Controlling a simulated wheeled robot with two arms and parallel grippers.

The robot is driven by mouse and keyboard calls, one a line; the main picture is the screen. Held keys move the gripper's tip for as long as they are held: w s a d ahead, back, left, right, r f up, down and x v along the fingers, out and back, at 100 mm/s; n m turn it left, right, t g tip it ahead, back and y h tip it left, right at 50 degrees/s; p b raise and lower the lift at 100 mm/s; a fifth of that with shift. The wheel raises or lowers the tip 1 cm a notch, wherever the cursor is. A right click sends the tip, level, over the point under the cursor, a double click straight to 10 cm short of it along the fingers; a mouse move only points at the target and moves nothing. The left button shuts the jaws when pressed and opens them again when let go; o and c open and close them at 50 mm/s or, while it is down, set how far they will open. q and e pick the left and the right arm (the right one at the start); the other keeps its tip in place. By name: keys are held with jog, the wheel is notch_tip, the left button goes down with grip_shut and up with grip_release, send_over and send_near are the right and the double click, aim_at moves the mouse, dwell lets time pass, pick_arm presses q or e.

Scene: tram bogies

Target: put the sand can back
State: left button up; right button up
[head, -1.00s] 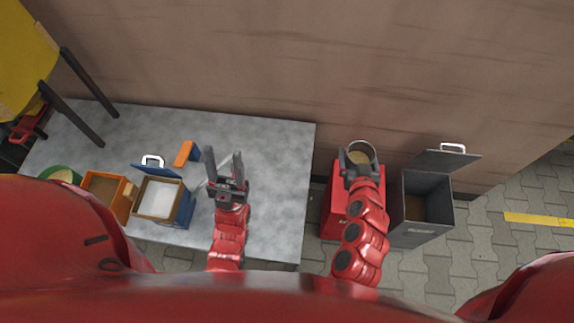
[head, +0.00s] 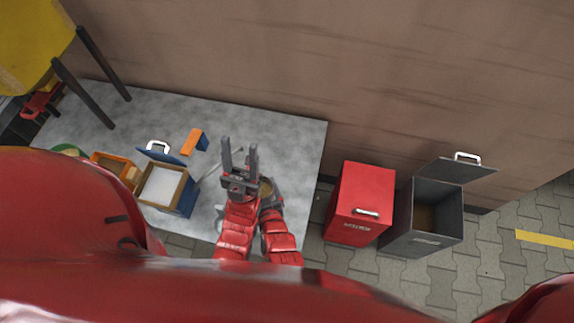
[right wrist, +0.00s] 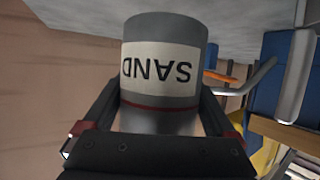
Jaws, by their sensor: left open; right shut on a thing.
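The sand can (right wrist: 165,60) is a grey cylinder with a white label reading SAND, upside down in the right wrist view. My right gripper (right wrist: 160,118) is shut on it. In the head view the can (head: 266,190) shows only in part beside my left gripper, over the table's front right part, and its open top looks sandy. My right gripper is mostly hidden there. My left gripper (head: 240,148) is open and empty, its fingers pointing towards the wall, close to the can.
The grey table (head: 285,130) holds a blue open box (head: 182,197) with white contents, an orange box (head: 112,162) and an orange block (head: 195,141). Right of it stand a shut red bin (head: 362,195) and an open grey bin (head: 425,225). A wall (head: 380,80) runs behind.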

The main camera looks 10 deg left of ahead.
jog(key=w+d+b, duration=0.1)
jog(key=w+b, duration=0.1)
jog(key=w, duration=0.2)
jog(key=w+d+f+b, duration=0.1)
jog(key=w+b, duration=0.2)
jog(key=w, duration=0.1)
jog(key=w+d+b, duration=0.1)
jog(key=w+b, duration=0.2)
jog(key=w, duration=0.2)
jog(key=shift+d+f, duration=0.3)
jog(key=shift+d, duration=0.05)
jog(key=shift+w+d+r, duration=0.1)
jog(key=shift+w+d, duration=0.1)
jog(key=shift+w, duration=0.2)
jog(key=shift+w+d+b, duration=0.1)
jog(key=shift+w+b, duration=0.35)
jog(key=shift+b, duration=0.1)
jog(key=shift+w+f+b, duration=0.15)
jog(key=shift+f+b, duration=0.75)
jog(key=shift+f, duration=0.85)
jog(key=shift+f, duration=0.1)
jog(key=o, duration=1.1)
